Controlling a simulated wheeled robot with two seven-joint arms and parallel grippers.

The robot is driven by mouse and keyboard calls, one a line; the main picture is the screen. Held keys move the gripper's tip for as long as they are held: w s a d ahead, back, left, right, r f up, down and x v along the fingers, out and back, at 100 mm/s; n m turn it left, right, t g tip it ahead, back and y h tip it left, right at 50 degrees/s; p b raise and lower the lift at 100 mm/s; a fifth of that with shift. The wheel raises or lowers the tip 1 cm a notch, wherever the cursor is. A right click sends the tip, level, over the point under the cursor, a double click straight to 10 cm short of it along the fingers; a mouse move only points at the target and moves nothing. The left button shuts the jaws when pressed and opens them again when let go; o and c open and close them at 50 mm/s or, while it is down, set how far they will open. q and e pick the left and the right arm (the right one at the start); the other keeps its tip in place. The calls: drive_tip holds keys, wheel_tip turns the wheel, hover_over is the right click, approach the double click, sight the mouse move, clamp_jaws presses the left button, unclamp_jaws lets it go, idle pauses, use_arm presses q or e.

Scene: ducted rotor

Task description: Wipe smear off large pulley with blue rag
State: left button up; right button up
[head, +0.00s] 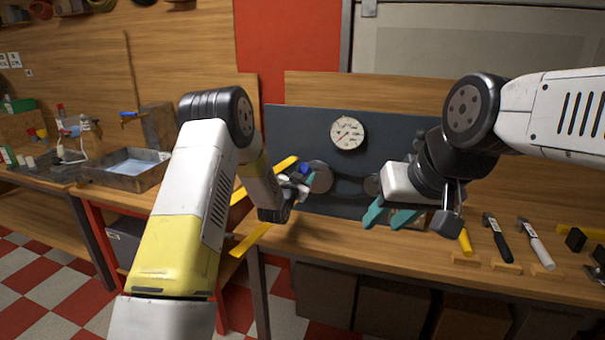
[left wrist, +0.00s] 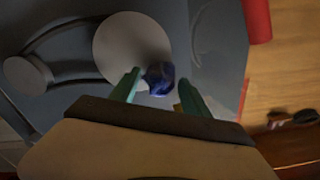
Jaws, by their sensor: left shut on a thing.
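The large pulley (head: 322,177) is a pale grey disc on the dark upright panel; it fills the upper middle of the left wrist view (left wrist: 125,42). My left gripper (head: 297,180) is at the pulley's left side, shut on the bunched blue rag (head: 304,168). In the left wrist view the rag (left wrist: 160,78) sits between the teal fingers, over the pulley's lower right edge. I cannot tell whether it touches the face. A dark patch beside the rag may be smear or shadow. My right gripper (head: 390,217) hangs empty before the panel, its teal fingers apart.
A smaller pulley (head: 372,185) sits to the right, with a dark belt between the two. A round gauge (head: 348,132) is above them. Hammers (head: 497,238) lie on the bench at right. A tray (head: 127,168) stands on the left bench.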

use_arm(q)
drive_tip(key=shift+v, duration=2.7)
drive_tip(key=v, duration=0.3)
drive_tip(key=shift+w, duration=0.15)
drive_tip(key=x, duration=0.6)
drive_tip(key=shift+w+d, duration=0.15)
drive_tip(key=shift+w, duration=0.2)
drive_tip(key=shift+x, duration=1.05)
drive_tip(key=shift+d, duration=0.1)
